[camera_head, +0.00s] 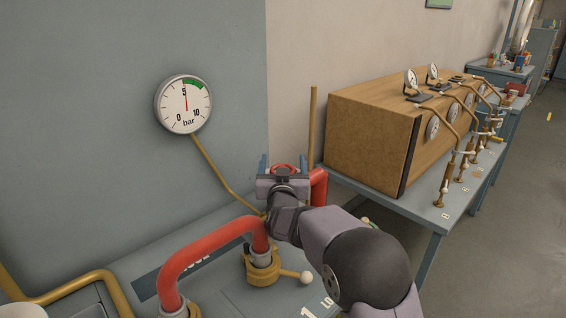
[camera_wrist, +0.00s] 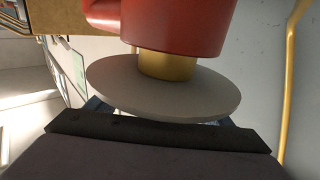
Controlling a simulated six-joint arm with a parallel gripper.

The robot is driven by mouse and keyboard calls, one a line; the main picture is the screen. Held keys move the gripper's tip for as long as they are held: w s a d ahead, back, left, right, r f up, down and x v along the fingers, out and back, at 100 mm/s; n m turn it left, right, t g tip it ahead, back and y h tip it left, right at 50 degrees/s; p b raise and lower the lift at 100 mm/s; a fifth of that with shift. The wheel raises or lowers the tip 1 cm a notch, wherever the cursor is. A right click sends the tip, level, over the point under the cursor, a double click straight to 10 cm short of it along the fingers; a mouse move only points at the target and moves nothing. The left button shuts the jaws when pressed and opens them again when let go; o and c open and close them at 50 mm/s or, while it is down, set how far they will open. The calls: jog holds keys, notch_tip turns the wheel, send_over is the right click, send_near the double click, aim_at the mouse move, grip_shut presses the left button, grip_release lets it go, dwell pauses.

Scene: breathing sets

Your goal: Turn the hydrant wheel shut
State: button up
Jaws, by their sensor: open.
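In the wrist view a pale grey round disc (camera_wrist: 165,92), which looks like the wheel, sits on a short brass neck (camera_wrist: 168,65) below a thick red body (camera_wrist: 175,32). The disc is just in front of my gripper's dark palm edge (camera_wrist: 160,130), and its near rim is close to it. In the head view my gripper (camera_head: 284,168) is open, with a blue finger on each side of a red rounded part. Most of the wheel is hidden there behind my wrist. I cannot tell whether the fingers touch it.
A red pipe (camera_head: 205,245) bends over the bench beside my arm, with a brass valve (camera_head: 262,265) and white-knobbed lever near its end. The bar gauge (camera_head: 184,104) on the wall points near 5. A wooden cabinet (camera_head: 375,135) and brass fittings stand on the table to the right.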

jog(key=shift+s+b, duration=0.55)
jog(key=shift+s, duration=2.9)
jog(key=shift+d+r, duration=0.1)
jog(key=shift+r, duration=0.05)
jog(key=r+n+y+p, duration=0.1)
jog(key=d+r+n+t+y, duration=0.1)
jog(key=r, duration=0.1)
jog(key=d+r+t+p, duration=0.1)
jog(key=r, duration=0.1)
jog(key=shift+n+y+p, duration=0.35)
jog(key=shift+n+y, duration=0.05)
jog(key=shift+s+d+n+y+p, duration=0.1)
jog(key=shift+s+n+y+p, duration=0.1)
jog(key=shift+n+y+p, duration=0.3)
jog(key=s+f+g+y+p, duration=0.3)
jog(key=f+g, duration=0.1)
jog(key=f, duration=0.2)
jog(key=shift+n, duration=0.4)
jog(key=shift+d+p+x, duration=0.1)
jog(key=shift+p+x, duration=0.4)
jog(key=shift+x, duration=1.25)
jog(key=shift+d+p+x, duration=0.15)
jog(key=shift+p+x, duration=0.35)
jog(key=shift+x, duration=1.25)
jog(key=shift+r, duration=0.15)
jog(key=shift+c, duration=0.3)
jog(key=shift+t, duration=0.3)
jog(key=c, duration=1)
